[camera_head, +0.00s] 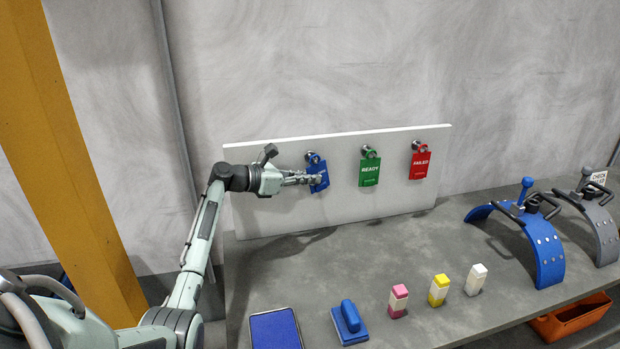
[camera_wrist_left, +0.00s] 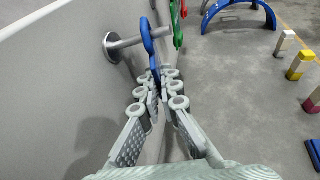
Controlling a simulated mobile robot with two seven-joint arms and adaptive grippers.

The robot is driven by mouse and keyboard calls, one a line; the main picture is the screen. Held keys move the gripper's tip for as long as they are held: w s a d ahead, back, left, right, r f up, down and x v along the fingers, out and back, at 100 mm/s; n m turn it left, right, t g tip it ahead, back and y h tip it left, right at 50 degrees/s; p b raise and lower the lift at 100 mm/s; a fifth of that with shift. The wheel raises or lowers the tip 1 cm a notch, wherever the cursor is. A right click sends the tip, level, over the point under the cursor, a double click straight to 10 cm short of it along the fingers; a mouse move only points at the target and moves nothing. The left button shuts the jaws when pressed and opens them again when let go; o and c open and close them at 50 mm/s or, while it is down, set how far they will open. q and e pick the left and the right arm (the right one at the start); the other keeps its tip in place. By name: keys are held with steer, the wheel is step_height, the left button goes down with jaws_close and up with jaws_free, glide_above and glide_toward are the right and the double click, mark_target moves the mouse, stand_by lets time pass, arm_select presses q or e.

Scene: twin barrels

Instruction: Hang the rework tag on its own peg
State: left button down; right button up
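The blue tag (camera_head: 319,174), its lettering partly covered, is at the left peg of the white board (camera_head: 270,219). In the left wrist view the blue tag's loop (camera_wrist_left: 148,36) appears to be around the metal peg (camera_wrist_left: 125,43), with rod showing on both sides. My left gripper (camera_head: 311,180) is at the tag's body, its fingers close together on either side; the fingertips also show in the left wrist view (camera_wrist_left: 161,84). It looks shut on the tag. A green READY tag (camera_head: 370,171) and a red FAILED tag (camera_head: 419,164) hang on the other pegs. My right gripper is not in view.
On the grey bench (camera_head: 420,250) are a blue pad (camera_head: 275,329), a blue-handled block (camera_head: 349,322) and pink (camera_head: 398,300), yellow (camera_head: 439,290) and white (camera_head: 476,279) blocks. Blue (camera_head: 545,250) and grey (camera_head: 600,230) arched parts stand right. Bench directly before the board is clear.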

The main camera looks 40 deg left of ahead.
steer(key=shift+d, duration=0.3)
arm_select(q)
steer(key=c, duration=1.6)
jaws_free()
steer(key=shift+c, duration=0.2)
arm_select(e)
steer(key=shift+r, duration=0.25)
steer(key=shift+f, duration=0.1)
arm_select(q)
steer(key=v, duration=1.2)
steer(key=shift+d+f, duration=0.1)
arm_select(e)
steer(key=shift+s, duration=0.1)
